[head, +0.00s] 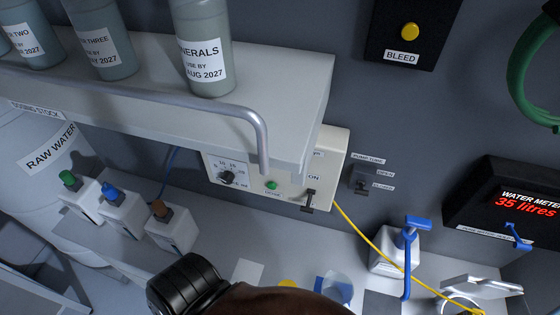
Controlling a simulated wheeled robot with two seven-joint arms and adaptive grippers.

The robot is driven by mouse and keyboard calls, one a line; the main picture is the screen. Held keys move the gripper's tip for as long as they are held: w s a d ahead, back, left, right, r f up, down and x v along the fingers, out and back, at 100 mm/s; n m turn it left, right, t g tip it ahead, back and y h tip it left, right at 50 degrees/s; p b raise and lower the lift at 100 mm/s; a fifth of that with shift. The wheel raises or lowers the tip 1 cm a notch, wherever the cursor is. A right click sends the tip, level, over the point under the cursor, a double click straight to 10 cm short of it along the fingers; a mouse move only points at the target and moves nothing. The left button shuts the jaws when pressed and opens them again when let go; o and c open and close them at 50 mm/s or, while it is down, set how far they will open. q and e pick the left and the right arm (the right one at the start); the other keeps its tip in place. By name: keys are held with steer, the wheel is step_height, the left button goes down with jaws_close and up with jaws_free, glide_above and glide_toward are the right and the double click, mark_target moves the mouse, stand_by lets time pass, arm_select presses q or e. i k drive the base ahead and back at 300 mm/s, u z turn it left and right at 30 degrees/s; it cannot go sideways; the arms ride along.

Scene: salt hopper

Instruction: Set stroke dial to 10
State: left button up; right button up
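The stroke dial (227,177) is a small black knob on the cream pump box (327,165), which is partly hidden under the shelf. Small numbers are printed around the knob, 10 among them near its top. The picture is too small to tell which mark the knob points to. A green light or button (271,185) and a black switch lever (310,199) by the word ON are on the same face. Neither gripper's fingers show. A black, rounded part and a brown part of what looks like my own arm reach in at the bottom, below the box and apart from it.
A shelf (285,110) with a grey rail (200,101) overhangs the pump box and carries several labelled bottles. Small capped bottles (171,230) stand at lower left. Some counter below the box is clear.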

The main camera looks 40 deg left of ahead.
mark_target(228, 177)
steer(key=u, duration=0.4)
steer(key=k, duration=0.35)
steer(key=u, duration=1.05)
